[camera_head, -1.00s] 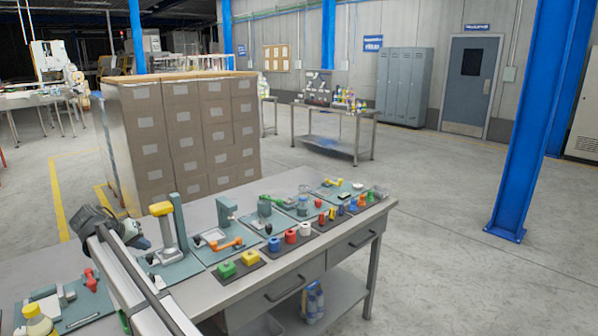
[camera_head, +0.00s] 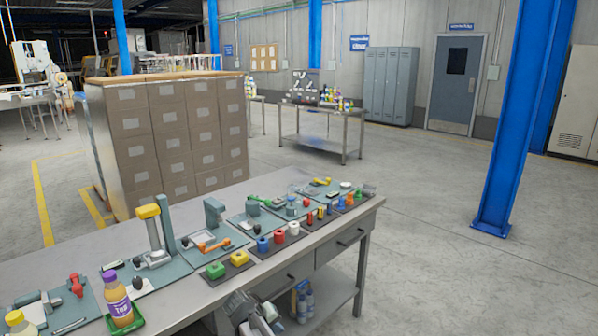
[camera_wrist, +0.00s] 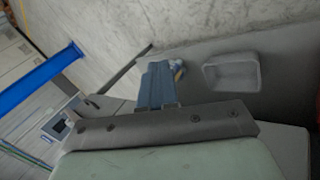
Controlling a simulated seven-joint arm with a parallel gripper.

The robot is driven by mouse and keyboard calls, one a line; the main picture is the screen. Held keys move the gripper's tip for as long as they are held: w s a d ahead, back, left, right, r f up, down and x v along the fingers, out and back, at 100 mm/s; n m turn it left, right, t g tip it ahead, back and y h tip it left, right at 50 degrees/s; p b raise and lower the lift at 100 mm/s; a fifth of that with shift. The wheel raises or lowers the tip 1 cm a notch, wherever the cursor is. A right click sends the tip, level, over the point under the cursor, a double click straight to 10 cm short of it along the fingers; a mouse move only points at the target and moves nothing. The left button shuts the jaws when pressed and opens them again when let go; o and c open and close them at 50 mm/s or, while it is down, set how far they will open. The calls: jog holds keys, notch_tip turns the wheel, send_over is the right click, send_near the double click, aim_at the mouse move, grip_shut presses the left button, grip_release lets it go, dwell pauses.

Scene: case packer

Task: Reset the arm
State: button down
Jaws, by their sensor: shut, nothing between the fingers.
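My gripper (camera_wrist: 158,70) shows at the middle of the wrist view with its fingers together and nothing between them. In the head view, part of my arm's grey end (camera_head: 252,312) is at the bottom edge, in front of the workbench (camera_head: 170,303) and below its top. The fingertips are hard to make out there. The gripper looks clear of the things on the bench top.
The bench top carries several fixtures, coloured blocks and a purple-labelled bottle (camera_head: 118,300) on a green tray (camera_head: 128,326). Bottles (camera_head: 301,303) stand on the lower shelf; a grey bin (camera_wrist: 232,72) shows in the wrist view. Floor at right is open, with a blue column (camera_head: 515,120).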

jog(key=s+d+f+m+g+y, duration=0.1)
jog(key=s+d+f+g, duration=0.2)
jog(key=s+d+f, duration=0.7)
jog(key=s+d+f+m+g, duration=0.1)
jog(key=s+d+f+g, duration=0.2)
jog(key=s+d+f, duration=0.75)
jog(key=s+d+f+m+g+y, duration=0.1)
jog(key=s+f, duration=0.2)
jog(key=s, duration=0.5)
jog(key=s+d+f+m+g+y, duration=0.1)
jog(key=s+f, duration=0.3)
jog(key=s, duration=0.4)
jog(key=s+d+f+m+g+y, duration=0.1)
jog(key=s+f+g+y, duration=0.1)
jog(key=s, duration=0.7)
jog(key=shift+d+f+g+y, duration=0.35)
jog(key=shift+f+g, duration=0.25)
jog(key=shift+f, duration=0.35)
